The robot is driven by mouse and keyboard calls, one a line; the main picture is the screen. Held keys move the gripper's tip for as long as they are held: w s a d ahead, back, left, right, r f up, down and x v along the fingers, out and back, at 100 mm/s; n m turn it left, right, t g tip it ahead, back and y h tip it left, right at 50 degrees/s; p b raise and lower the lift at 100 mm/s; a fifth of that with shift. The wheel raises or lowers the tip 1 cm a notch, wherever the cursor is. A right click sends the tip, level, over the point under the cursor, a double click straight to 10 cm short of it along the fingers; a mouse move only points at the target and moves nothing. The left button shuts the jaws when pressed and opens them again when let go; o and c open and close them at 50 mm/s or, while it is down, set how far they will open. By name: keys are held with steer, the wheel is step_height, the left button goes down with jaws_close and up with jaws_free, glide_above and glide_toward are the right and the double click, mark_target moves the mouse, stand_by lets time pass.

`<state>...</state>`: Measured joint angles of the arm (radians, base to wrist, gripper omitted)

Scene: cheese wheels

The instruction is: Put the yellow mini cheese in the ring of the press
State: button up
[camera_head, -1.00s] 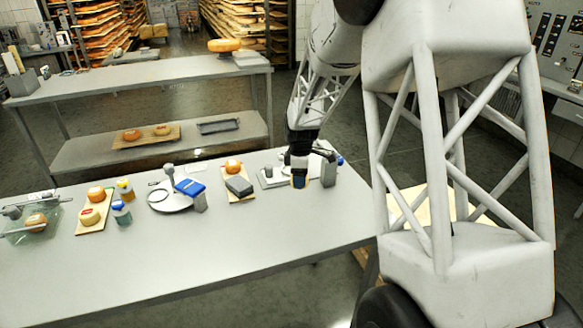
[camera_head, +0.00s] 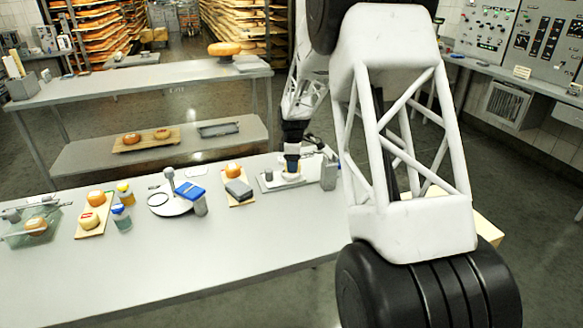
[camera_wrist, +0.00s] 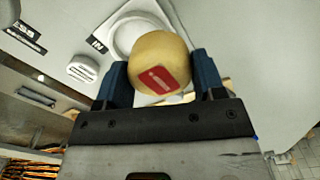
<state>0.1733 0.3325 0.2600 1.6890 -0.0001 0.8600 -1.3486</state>
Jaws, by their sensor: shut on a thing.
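The yellow mini cheese (camera_wrist: 158,52), round with a red label, is held between the two blue fingers of my gripper (camera_wrist: 160,75). In the wrist view the pale ring of the press (camera_wrist: 122,33) lies just beyond the cheese, and the cheese covers part of it. The cheese looks apart from the ring's centre, but its height above it cannot be told. In the head view my gripper (camera_head: 292,168) is over the press base (camera_head: 268,187) at the right end of the table, and hides most of the ring.
A grey metal block (camera_head: 329,176) stands close to the right of my gripper. A round white scale-like plate (camera_head: 168,206) stands farther left. The table's front is clear.

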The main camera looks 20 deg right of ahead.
steer(key=shift+w+d+f, duration=0.1)
steer(key=shift+w, duration=0.6)
steer(key=shift+w+d+f, duration=0.1)
steer(key=shift+w, duration=0.6)
steer(key=shift+f, duration=1.7)
steer(key=shift+f, duration=0.45)
